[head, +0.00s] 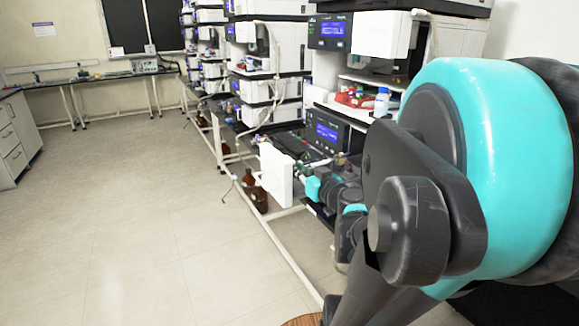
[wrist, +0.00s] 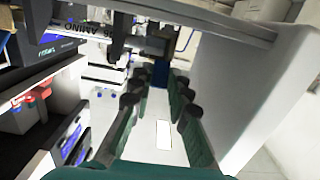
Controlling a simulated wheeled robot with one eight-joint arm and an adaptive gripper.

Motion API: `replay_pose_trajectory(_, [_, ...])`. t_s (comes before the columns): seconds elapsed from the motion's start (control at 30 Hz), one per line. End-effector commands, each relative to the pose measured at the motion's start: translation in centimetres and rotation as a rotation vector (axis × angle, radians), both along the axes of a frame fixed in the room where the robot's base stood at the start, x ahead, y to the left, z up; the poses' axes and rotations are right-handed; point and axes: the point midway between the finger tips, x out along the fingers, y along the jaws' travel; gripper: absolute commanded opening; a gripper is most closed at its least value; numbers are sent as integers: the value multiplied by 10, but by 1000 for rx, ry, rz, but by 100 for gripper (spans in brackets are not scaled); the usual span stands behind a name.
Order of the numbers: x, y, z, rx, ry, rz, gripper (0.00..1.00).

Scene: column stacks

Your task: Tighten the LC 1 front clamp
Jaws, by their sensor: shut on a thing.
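In the wrist view my gripper (wrist: 158,80) reaches forward with its two dark green fingers closed on a small dark blue piece (wrist: 160,72), which I take for the clamp. The fingertips hide part of it. In the head view my teal and black arm reaches left to the nearest instrument stack, and the clamp cannot be made out there. The instrument's blue-lit display module (head: 326,133) is just behind the arm's end.
An open white door panel (head: 275,175) stands beside the arm's end; a large white panel (wrist: 245,75) borders the right of the fingers. Red-capped bottles (wrist: 35,97) are at the left. Brown bottles (head: 257,197) stand below the bench. The floor (head: 150,230) at left is clear.

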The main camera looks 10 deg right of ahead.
Motion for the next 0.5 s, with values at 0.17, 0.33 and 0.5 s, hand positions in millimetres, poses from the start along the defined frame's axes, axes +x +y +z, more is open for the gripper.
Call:
replay_pose_trajectory(0.17, [-1,0,-2,13,-39,0,0])
replay_pose_trajectory(0.33, [-2,0,-4,19,-61,0,0])
replay_pose_trajectory(0.5, [-2,-1,-4,22,-71,0,0])
